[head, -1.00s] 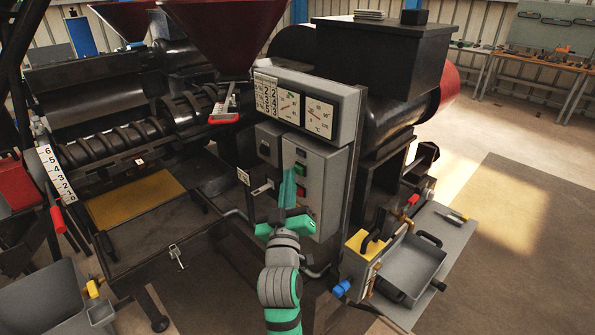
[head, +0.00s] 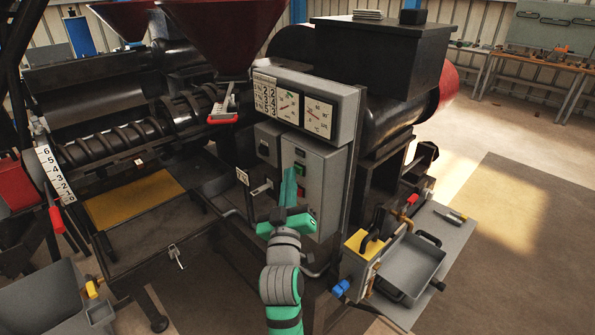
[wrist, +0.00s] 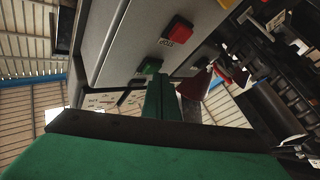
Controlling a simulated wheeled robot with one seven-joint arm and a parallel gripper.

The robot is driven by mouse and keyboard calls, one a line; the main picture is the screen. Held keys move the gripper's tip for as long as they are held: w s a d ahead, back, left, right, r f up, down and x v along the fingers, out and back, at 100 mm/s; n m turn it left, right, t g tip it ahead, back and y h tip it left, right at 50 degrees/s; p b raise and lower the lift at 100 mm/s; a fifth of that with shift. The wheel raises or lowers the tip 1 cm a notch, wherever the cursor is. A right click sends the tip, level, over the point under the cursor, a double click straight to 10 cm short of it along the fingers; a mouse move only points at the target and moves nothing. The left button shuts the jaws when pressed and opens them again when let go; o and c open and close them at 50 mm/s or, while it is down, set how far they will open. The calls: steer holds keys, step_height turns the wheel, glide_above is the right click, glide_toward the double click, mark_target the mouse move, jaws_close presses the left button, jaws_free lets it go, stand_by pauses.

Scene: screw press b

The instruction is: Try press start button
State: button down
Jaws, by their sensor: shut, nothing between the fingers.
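The grey control box (head: 322,170) stands upright on the press front, below the gauge panel. A green button (head: 300,170) sits on its face, with a red button (head: 300,192) below it. The wrist view shows the red button (wrist: 178,28), labelled STOP, and the green button (wrist: 150,66) close to my fingertips. My gripper (head: 289,172) is shut and empty, its green fingers raised in front of the box. In the wrist view my fingers (wrist: 157,80) partly cover the area just below the green button. I cannot tell whether they touch it.
The gauge panel (head: 306,106) overhangs the control box. A red hopper (head: 225,35) rises behind. A side table (head: 455,238) with a grey tray (head: 411,267) stands at the right. A measuring scale (head: 55,174) is at the left. Open floor (head: 520,250) lies far right.

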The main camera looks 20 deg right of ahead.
steer(key=shift+d, duration=0.3)
stand_by(0.4)
steer(key=shift+a, duration=0.15)
steer(key=s+a, duration=0.2)
steer(key=a, duration=0.4)
steer(key=shift+s, duration=0.15)
stand_by(0.7)
steer(key=shift+a, duration=0.15)
stand_by(0.4)
